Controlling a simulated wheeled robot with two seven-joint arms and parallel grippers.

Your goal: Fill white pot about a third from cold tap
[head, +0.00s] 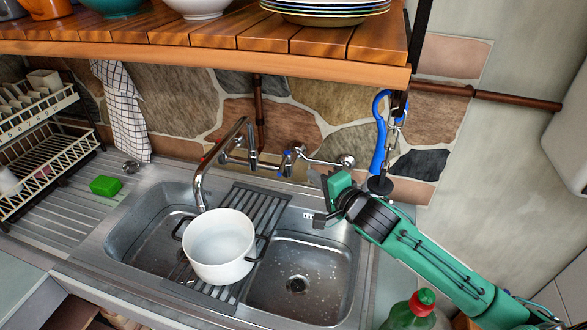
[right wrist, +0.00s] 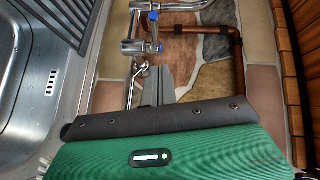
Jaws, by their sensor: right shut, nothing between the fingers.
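The white pot (head: 218,250) stands upright on the dark slatted rack (head: 262,212) across the sink, its dark handles at its sides. The curved spout (head: 200,180) comes down at the pot's back left edge; I see no clear water stream, and the pot's water level cannot be told. The blue-marked cold tap (head: 287,160) is on the wall pipe right of the spout. My right gripper (head: 318,218) is shut and empty, in front and right of the cold tap. In the right wrist view, its fingers (right wrist: 157,85) point toward the blue-marked tap (right wrist: 153,47). My left gripper is not in view.
The right basin (head: 300,280) is empty but wet. A blue-handled sprayer (head: 380,130) hangs right of the taps. A wooden shelf (head: 200,50) with dishes overhangs the sink. A green sponge (head: 106,186) and dish rack (head: 40,150) are left; a green bottle (head: 410,312) is front right.

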